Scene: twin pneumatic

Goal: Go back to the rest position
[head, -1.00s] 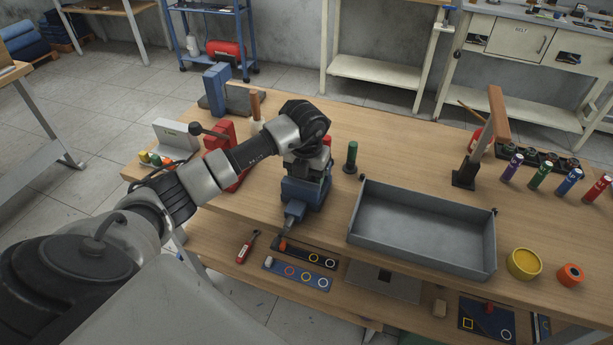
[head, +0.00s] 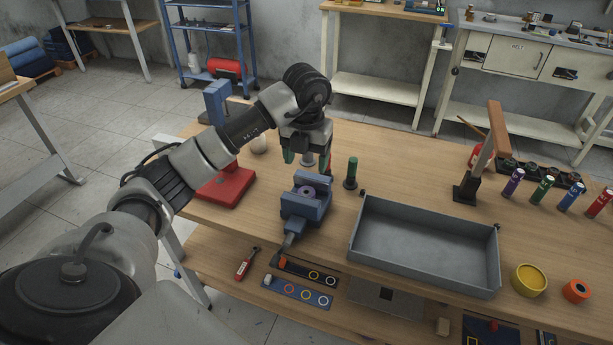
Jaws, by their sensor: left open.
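My left gripper (head: 307,160) is open and points down above the workbench (head: 420,165), behind a blue vise (head: 306,198). A small purple ring-shaped piece (head: 307,192) sits in the vise's jaws. A grey cylindrical piece (head: 308,159) shows between or just behind the fingers; I cannot tell whether it touches them. My left arm reaches in from the lower left and passes over a red-based press (head: 225,188), partly hiding it. My right gripper is not in view.
A grey open tray (head: 425,245) lies right of the vise, empty. A dark green post (head: 350,172) stands near it. Several coloured cylinders (head: 543,189), a yellow cup (head: 529,280) and an orange ring (head: 576,290) are at the right. A lower shelf holds marked boards (head: 298,290).

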